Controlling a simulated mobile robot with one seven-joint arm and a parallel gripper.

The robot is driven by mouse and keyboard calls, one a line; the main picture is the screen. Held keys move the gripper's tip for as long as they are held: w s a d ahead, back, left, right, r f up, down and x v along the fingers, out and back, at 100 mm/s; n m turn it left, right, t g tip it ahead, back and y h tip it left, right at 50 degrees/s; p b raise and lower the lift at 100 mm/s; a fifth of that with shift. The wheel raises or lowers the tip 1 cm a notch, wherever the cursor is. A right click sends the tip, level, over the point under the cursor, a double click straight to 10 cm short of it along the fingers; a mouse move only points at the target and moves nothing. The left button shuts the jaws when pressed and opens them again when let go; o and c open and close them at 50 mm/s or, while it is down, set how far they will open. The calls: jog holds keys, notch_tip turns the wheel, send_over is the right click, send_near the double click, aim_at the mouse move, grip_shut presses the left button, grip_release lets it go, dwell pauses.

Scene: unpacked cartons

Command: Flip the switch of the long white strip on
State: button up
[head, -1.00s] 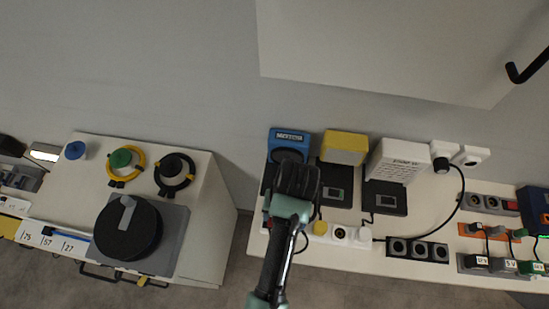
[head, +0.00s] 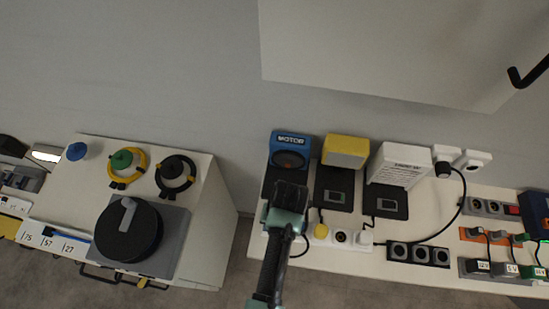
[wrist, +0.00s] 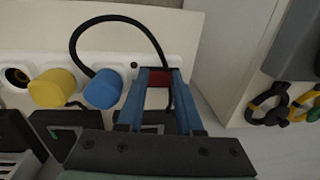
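The long white strip (head: 330,241) lies along the near edge of the right bench in the head view, with a yellow plug (head: 321,230) in it. My gripper (wrist: 160,76) covers the strip's left end there. In the wrist view, the strip (wrist: 122,67) holds the yellow plug (wrist: 54,88), a blue plug (wrist: 102,89) and an open socket. A red switch (wrist: 158,92) shows between my two blue fingers, which are apart with nothing held. I cannot tell whether they touch the strip or which way the switch is set.
A blue box marked MOTOR (head: 290,150), a yellow box (head: 345,150) and a white box (head: 400,165) stand behind the strip. A black cord (wrist: 105,18) arches from the blue plug beside my fingers. A black socket strip (head: 418,252) lies right. A gap separates the left cabinet (head: 205,220).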

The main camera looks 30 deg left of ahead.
grip_shut()
jog(key=shift+a+r+h+p, duration=0.15)
jog(key=shift+h+p, duration=0.35)
jog(key=shift+p, duration=0.05)
jog(key=shift+a+t+h+p, duration=0.3)
jog(key=shift+t+h, duration=0.1)
jog(key=shift+h, duration=0.6)
jog(key=shift+d, duration=0.1)
jog(key=o, duration=0.6)
grip_release()
jog(key=shift+c, duration=0.2)
notch_tip(320, 180, up, 13)
jog(key=a, duration=0.1)
jog(key=shift+s+a+f, duration=0.2)
jog(key=shift+s+a, duration=0.1)
jog(key=shift+a, duration=0.05)
